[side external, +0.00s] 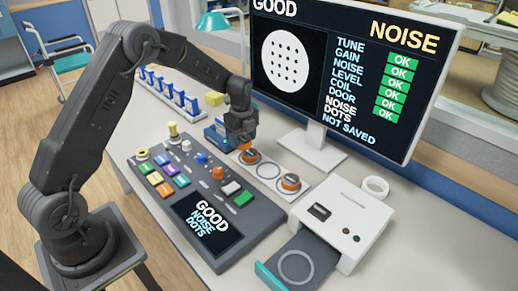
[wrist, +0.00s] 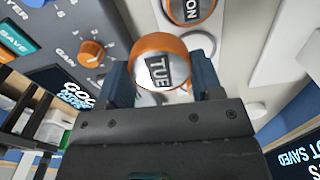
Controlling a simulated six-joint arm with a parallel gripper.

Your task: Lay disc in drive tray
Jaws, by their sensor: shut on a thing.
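In the wrist view an orange-rimmed round disc (wrist: 150,45) marked "TUE" sits between the two fingers of my gripper (wrist: 160,85), which is shut on it. Another orange-rimmed disc (side external: 291,182) lies at the plate's near end, beside a bare ring mark. The white drive (side external: 342,222) has its dark tray (side external: 318,256) slid out. The tray's ring-marked seat is empty.
A console (side external: 205,190) with buttons and knobs lies left of the plate. A monitor (side external: 355,75) stands behind on a white foot. A white ring (side external: 375,186) is behind the drive. Blue pieces in a rack (side external: 170,92) stand at the far left.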

